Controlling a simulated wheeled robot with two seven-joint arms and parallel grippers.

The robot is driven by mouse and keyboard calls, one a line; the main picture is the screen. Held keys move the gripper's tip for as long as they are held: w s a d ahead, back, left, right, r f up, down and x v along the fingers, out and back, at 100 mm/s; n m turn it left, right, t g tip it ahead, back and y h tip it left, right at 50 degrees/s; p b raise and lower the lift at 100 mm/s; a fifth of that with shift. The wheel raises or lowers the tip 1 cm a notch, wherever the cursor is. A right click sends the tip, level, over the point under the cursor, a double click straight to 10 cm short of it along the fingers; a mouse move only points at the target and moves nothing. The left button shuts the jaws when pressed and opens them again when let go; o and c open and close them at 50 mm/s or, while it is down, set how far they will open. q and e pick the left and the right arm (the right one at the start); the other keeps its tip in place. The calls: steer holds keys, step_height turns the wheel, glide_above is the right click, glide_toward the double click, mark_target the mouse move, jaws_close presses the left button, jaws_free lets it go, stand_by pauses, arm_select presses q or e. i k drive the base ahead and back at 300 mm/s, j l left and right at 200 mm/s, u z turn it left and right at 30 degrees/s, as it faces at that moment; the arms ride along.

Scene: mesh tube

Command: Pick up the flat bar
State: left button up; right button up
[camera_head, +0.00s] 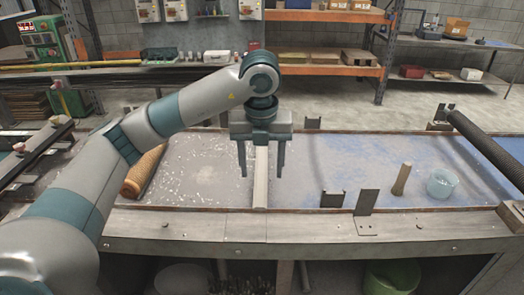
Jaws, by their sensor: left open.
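A pale, narrow flat bar (260,190) runs front to back across the middle of the workbench, at the line between the grey and blue surfaces. Whether it is loose or part of the bench I cannot tell. My left gripper (262,173) points down with its fingers open, one on each side of the bar in the picture. No contact shows, and the height of the fingertips above the bench is hard to judge. The gripper body hides the bar's far end. My right gripper is not in view.
A tan roll (144,170) lies on the bench at left. Upright metal brackets (367,202) stand along the bench's front edge (330,224). A wooden handle (402,178) and a pale blue cup (441,183) stand at right. The blue surface beside the bar is mostly clear.

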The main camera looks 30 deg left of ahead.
mark_target(260, 195)
steer(key=i+j, duration=0.55)
steer(key=i, duration=0.25)
